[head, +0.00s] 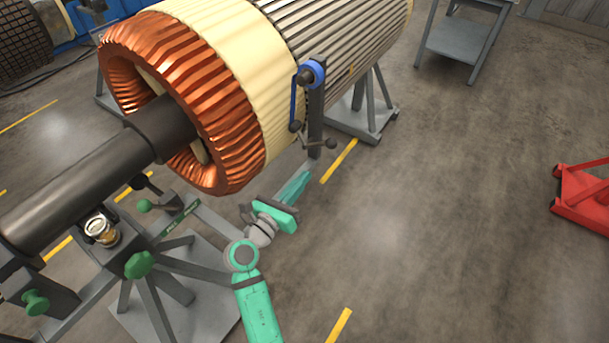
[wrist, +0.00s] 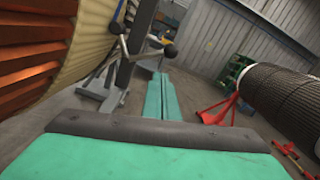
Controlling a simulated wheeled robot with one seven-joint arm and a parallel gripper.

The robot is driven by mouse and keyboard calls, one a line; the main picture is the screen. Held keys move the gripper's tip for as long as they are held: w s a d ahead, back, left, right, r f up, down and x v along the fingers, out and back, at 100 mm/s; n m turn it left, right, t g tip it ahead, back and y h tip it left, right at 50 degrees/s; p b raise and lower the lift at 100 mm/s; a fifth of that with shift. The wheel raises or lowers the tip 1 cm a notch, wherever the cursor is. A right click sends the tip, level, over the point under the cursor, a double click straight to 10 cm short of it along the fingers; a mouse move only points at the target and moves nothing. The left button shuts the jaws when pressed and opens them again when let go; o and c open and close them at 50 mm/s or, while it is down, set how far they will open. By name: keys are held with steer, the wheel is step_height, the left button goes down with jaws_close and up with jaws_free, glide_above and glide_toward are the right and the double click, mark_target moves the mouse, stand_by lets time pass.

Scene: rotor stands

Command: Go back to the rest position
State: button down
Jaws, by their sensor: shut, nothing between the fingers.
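My gripper (head: 293,187) shows in the head view at the end of my green arm, below the large rotor (head: 340,35). Its two flat green fingers lie side by side, shut and empty. They also show in the wrist view (wrist: 161,98), pointing away from the camera. In the head view the fingers appear close to the foot of a grey upright post with a blue clamp (head: 313,72); I cannot tell the exact gap. The rotor has copper end windings (head: 215,95), a cream band and a dark shaft (head: 70,195).
A grey stand with green knobs (head: 138,264) carries the shaft at left, close to my arm. A gold-and-silver part (head: 101,230) sits on it. A grey cart (head: 460,42) stands at the back and a red stand (head: 583,195) at right. The floor between is clear.

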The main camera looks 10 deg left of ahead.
steer(key=shift+d+f, duration=0.1)
steer(key=s+d+f+m+g+y, duration=0.1)
steer(key=s+d+f+m+y, duration=0.2)
steer(key=s+f+m, duration=0.45)
steer(key=s+d+f+m+g+y, duration=0.1)
steer(key=s+d+f+m+y, duration=0.25)
steer(key=s+f, duration=0.6)
steer(key=s+d+r+m, duration=0.2)
steer(key=s+r+m, duration=0.2)
steer(key=s+m, duration=0.7)
steer(key=s+d+r+m, duration=0.2)
steer(key=s+r+m, duration=0.3)
steer(key=s+m, duration=0.7)
steer(key=shift+d+m, duration=0.3)
steer(key=shift+d, duration=0.05)
steer(key=shift+r, duration=0.1)
